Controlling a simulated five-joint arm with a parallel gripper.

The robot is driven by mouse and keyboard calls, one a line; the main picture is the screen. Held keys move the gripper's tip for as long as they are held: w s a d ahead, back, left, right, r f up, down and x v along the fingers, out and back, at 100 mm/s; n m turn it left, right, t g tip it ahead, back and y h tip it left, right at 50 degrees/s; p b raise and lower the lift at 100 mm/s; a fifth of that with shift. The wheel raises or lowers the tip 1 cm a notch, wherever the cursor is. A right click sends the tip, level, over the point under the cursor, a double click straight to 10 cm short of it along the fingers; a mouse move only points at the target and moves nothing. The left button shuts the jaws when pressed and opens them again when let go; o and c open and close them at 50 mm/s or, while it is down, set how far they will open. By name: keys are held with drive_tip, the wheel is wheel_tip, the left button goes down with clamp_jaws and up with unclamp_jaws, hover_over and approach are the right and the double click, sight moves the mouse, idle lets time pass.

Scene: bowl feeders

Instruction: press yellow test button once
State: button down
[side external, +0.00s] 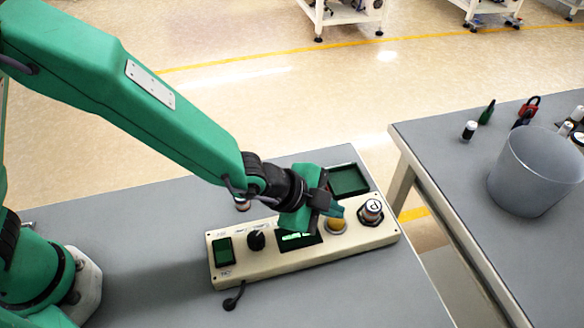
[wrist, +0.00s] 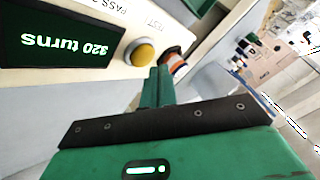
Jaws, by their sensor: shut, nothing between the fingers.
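The yellow test button (side external: 337,226) sits on the sloped cream control panel (side external: 345,244), right of the lit green display. In the wrist view the yellow button (wrist: 143,53) is a round dome beside the letters TEST, with its face fully visible. My gripper (side external: 338,211) is shut and empty, its fingertips just above and behind the button in the side view. In the wrist view the closed green fingertips (wrist: 158,74) appear just below and right of the button. A gap shows there, and I see no contact.
The display (wrist: 62,45) reads "320 turns". A round capped control (side external: 371,208) stands right of the button, and a black knob (side external: 256,240) is at the left. A green tray (side external: 348,181) lies behind the panel. A grey bucket (side external: 530,178) stands on the right table.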

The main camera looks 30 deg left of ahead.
sight(329, 221)
drive_tip(key=shift+r, duration=0.1)
drive_tip(key=shift+r, duration=2.4)
drive_tip(key=shift+a, duration=0.1)
drive_tip(key=a+r+n+y, duration=0.1)
drive_tip(key=a+r+n, duration=0.25)
drive_tip(key=a, duration=0.45)
drive_tip(key=s+a+r+n+y, duration=0.1)
drive_tip(key=a+r+n+y, duration=0.1)
drive_tip(key=a+r, duration=0.35)
drive_tip(key=a+r+n+y, duration=0.1)
drive_tip(key=a+r+n, duration=0.15)
drive_tip(key=a, duration=0.65)
drive_tip(key=s+a+r+n+g+y, duration=0.1)
drive_tip(key=s+a+n+y, duration=0.1)
drive_tip(key=s+a+n, duration=0.7)
drive_tip(key=s+a, duration=0.5)
drive_tip(key=a, duration=0.1)
drive_tip(key=shift+s+a+r+y, duration=0.2)
drive_tip(key=shift+a+r+y, duration=0.05)
drive_tip(key=shift+r+y, duration=0.05)
